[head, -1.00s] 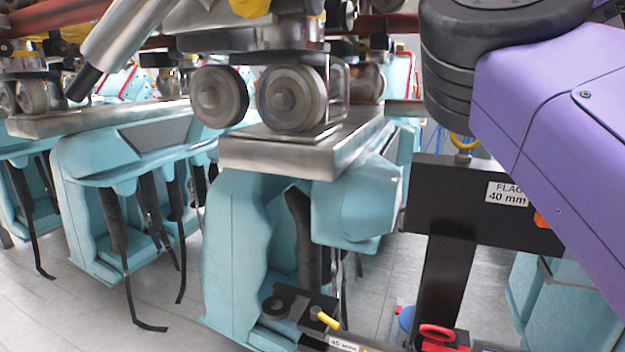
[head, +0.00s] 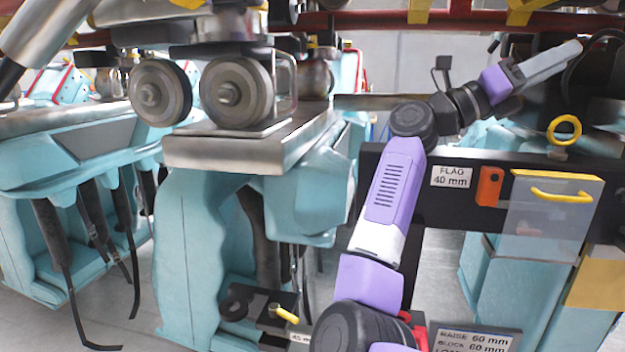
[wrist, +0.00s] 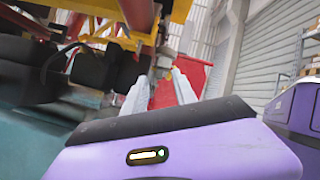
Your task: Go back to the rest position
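My gripper (head: 572,50) is at the upper right in the head view, with its pale grey fingers pointing up and right, in front of dark machinery. In the wrist view, the two fingers of my gripper (wrist: 160,82) stand apart with nothing between them. Behind the gap is a red panel (wrist: 182,82). My purple arm rises from the bottom centre of the head view and bends right at a dark joint. No object is held.
A coaster car's wheels (head: 237,92) sit above a metal plate (head: 240,152) on teal supports. A black bar with a "FLAG 40 mm" label (head: 451,177), an orange block (head: 490,187) and a clear yellow-handled cover (head: 548,218) stands at right. Red-yellow beams (wrist: 100,10) are overhead.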

